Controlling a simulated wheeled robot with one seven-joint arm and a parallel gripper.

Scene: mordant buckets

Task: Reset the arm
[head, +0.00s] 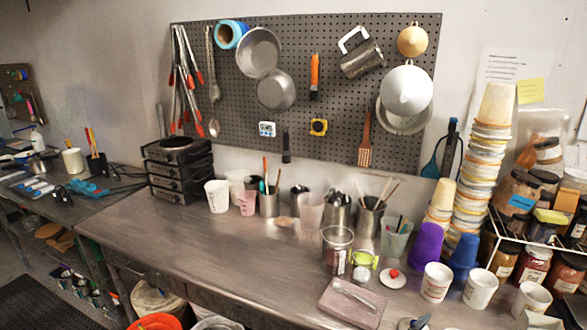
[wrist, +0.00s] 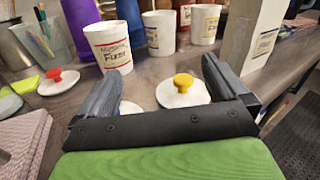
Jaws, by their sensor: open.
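My gripper (wrist: 163,82) shows in the wrist view with its two dark fingers spread wide and nothing held between them. Beyond the fingertips, a white lid with a yellow knob (wrist: 183,92) lies on the metal worktop. Part of another white disc shows by the left finger, mostly hidden. A white lid with a red knob (wrist: 58,81) lies to the left; it also shows in the head view (head: 393,279). A white labelled cup (wrist: 112,47) stands beyond the left finger. In the head view I cannot clearly make out my gripper.
The long metal worktop (head: 150,230) has free room at its left and middle. A folded pink cloth (head: 340,312) lies near the front edge. Tall stacked cups (head: 488,140), a jar rack and labelled white cups (head: 436,282) crowd the right. A pegboard (head: 330,70) hangs behind.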

